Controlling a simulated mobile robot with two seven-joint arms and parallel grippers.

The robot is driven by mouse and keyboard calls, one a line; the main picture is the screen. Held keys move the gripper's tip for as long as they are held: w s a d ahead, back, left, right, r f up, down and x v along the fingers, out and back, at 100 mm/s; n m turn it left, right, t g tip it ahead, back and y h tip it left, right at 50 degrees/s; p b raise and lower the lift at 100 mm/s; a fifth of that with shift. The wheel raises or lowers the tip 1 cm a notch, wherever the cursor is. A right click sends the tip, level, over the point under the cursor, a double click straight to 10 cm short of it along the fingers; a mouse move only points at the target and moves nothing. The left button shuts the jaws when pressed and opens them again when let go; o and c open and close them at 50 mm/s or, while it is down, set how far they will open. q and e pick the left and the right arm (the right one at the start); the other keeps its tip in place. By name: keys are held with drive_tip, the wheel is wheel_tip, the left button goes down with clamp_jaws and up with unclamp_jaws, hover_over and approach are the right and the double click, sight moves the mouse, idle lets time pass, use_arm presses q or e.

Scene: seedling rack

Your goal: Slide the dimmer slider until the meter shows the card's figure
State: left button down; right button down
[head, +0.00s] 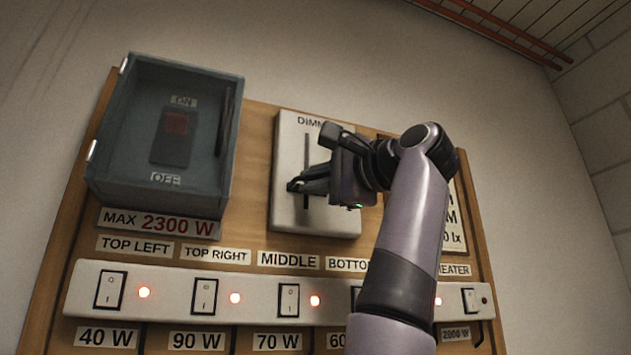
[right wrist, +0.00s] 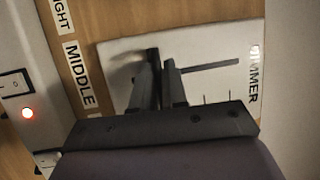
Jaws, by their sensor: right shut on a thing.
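The dimmer (head: 288,215) is a pale plate with a dark vertical slot, in the upper middle of the board. My right gripper (head: 296,186) is at the lower part of the slot, shut on the slider knob, which its fingers mostly hide. In the right wrist view the dimmer plate (right wrist: 118,55) lies sideways, with my right gripper's fingers (right wrist: 160,68) on the dark slider knob (right wrist: 150,55) and bare slot beside them. The card (head: 454,232) is mostly behind my right arm; only "M" and "0 lx" show. I cannot make out the meter. My left gripper is not in view.
Below runs a white strip (head: 178,300) of labelled rocker switches with lit red lamps. My right arm covers part of the board's right side.

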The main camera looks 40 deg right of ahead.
wheel_tip(320, 180, up, 2)
drive_tip(key=shift+r+p, duration=0.15)
drive_tip(key=shift+p, duration=0.45)
drive_tip(key=c, duration=1.2)
unclamp_jaws()
drive_tip(key=shift+s, duration=0.2)
drive_tip(key=b+v, duration=0.2)
drive_tip(key=v, duration=0.4)
drive_tip(key=shift+s+d, duration=0.1)
drive_tip(key=shift+s, duration=0.25)
